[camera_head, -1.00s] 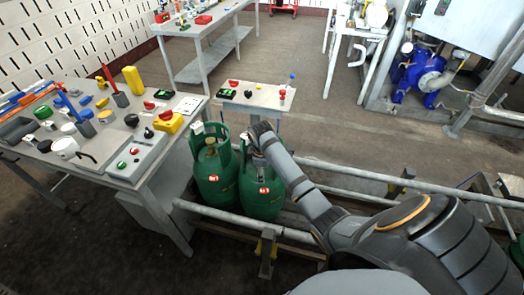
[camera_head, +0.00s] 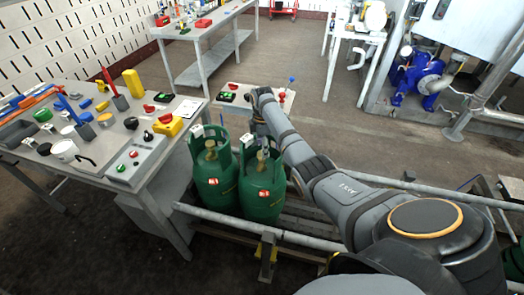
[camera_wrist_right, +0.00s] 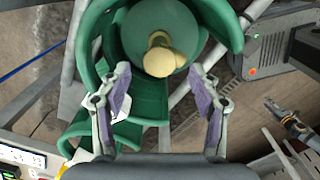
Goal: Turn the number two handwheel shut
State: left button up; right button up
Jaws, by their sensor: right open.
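Two green gas cylinders stand side by side, the left cylinder (camera_head: 215,188) and the right cylinder (camera_head: 262,205). Each has a red-and-white tag too small to read, and a brass-coloured valve inside its collar. My right gripper (camera_head: 258,138) is above the right cylinder, pointing down. In the right wrist view, my right gripper (camera_wrist_right: 160,82) is open and empty, its fingers apart on either side below the yellowish valve (camera_wrist_right: 161,55) inside the green collar (camera_wrist_right: 92,55). No contact shows. A small dark jointed gripper-like part (camera_wrist_right: 290,122) lies at right; its jaw state is unclear.
A metal rail (camera_head: 390,183) runs beside the cylinders on the conveyor. A cluttered workbench (camera_head: 150,190) stands left, close to the left cylinder. A small table (camera_head: 235,98) is behind the gripper. A blue pump (camera_head: 418,80) stands at back right.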

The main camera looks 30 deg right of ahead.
jog(key=shift+f, duration=1.4)
jog(key=shift+c, duration=0.2)
